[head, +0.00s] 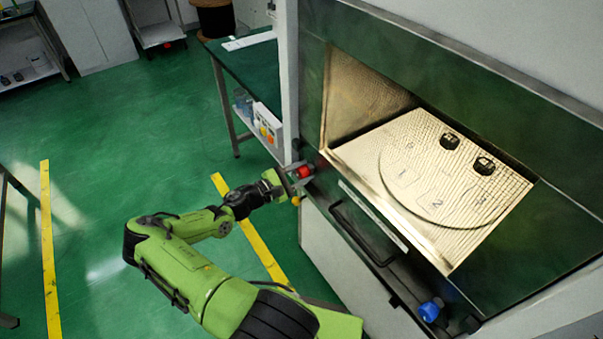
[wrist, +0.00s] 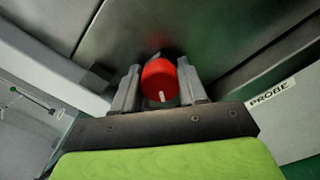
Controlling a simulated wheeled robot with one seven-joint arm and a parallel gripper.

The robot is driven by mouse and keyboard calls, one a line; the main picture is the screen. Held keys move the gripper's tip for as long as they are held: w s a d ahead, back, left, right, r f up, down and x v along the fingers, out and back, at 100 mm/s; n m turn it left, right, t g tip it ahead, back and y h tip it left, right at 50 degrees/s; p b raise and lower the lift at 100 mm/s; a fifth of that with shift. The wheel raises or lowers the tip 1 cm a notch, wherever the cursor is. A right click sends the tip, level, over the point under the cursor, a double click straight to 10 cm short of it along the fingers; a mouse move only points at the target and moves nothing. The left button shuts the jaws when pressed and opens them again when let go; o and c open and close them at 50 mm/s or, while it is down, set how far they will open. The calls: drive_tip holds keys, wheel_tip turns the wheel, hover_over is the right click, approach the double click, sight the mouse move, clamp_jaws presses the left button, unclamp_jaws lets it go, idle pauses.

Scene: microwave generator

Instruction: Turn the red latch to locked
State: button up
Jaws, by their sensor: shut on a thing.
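The red latch (head: 305,171) is a round red knob on the left front edge of the microwave generator (head: 313,105). In the wrist view the red latch (wrist: 159,80) sits between my two fingers, with a short white mark on its lower face. My gripper (head: 296,176) reaches it from the left in the head view. In the wrist view my gripper (wrist: 164,88) has one finger on each side of the knob and is shut on it. The fingers hide the sides of the latch.
The chamber holds two small black objects (head: 450,141) on a marked plate (head: 415,182). A black handle (head: 355,235) and a blue knob (head: 430,311) are on the front. A small yellow-orange knob (head: 296,201) sits below the latch. A side table (head: 245,75) stands behind; green floor is free at left.

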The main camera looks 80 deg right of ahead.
drive_tip(key=m+b, duration=0.1)
drive_tip(key=m, duration=0.1)
drive_tip(key=m+b, duration=0.1)
drive_tip(key=m, duration=0.1)
drive_tip(key=shift+f, duration=0.3)
drive_tip(key=m+b, duration=0.3)
drive_tip(key=m, duration=0.1)
drive_tip(key=shift+m, duration=0.3)
drive_tip(key=m+b, duration=0.4)
drive_tip(key=m, duration=0.1)
drive_tip(key=shift+r+m+b, duration=0.15)
drive_tip(key=shift+m+b, duration=1)
drive_tip(key=shift+m, duration=0.05)
drive_tip(key=shift+r, duration=0.1)
drive_tip(key=o, duration=1)
drive_tip(key=shift+r, duration=0.1)
drive_tip(key=shift+o, duration=0.2)
drive_tip(key=p+v, duration=0.2)
drive_tip(key=v, duration=1.4)
